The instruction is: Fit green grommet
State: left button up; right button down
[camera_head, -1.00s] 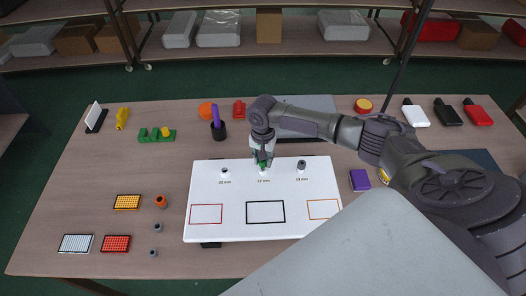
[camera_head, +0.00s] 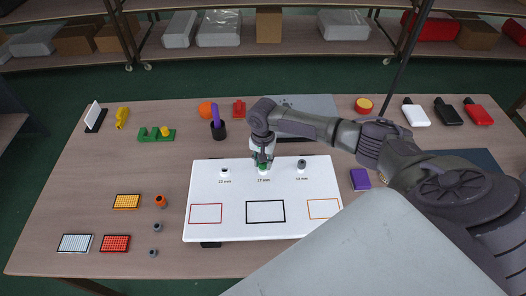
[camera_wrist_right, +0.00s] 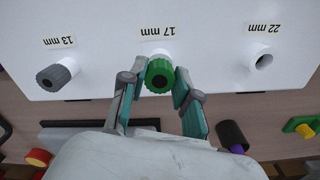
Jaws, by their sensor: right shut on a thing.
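The green grommet (camera_head: 263,167) is at the middle post, labelled 17 mm, on the white board (camera_head: 230,190). It also shows in the right wrist view (camera_wrist_right: 160,75). My right gripper (camera_head: 262,160) is shut on it, with a finger on each side in the right wrist view (camera_wrist_right: 158,84). The grommet lines up with the white 17 mm post (camera_wrist_right: 157,54); how far it sits on the post is hidden. The 22 mm post (camera_wrist_right: 262,60) is bare. The 13 mm post carries a grey grommet (camera_wrist_right: 56,76). My left gripper is out of view.
An orange grommet (camera_head: 161,201) and small grey grommets (camera_head: 157,227) stand left of the board. Yellow (camera_head: 127,202), white (camera_head: 75,243) and red (camera_head: 116,243) trays lie nearby. A black cup (camera_head: 218,131) with a purple item stands behind the board. The table's left middle is fairly clear.

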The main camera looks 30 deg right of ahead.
jog(key=shift+f, duration=0.55)
jog(key=c, duration=0.8)
grip_release()
jog(key=shift+o, duration=0.2)
notch_tip(320, 180, up, 12)
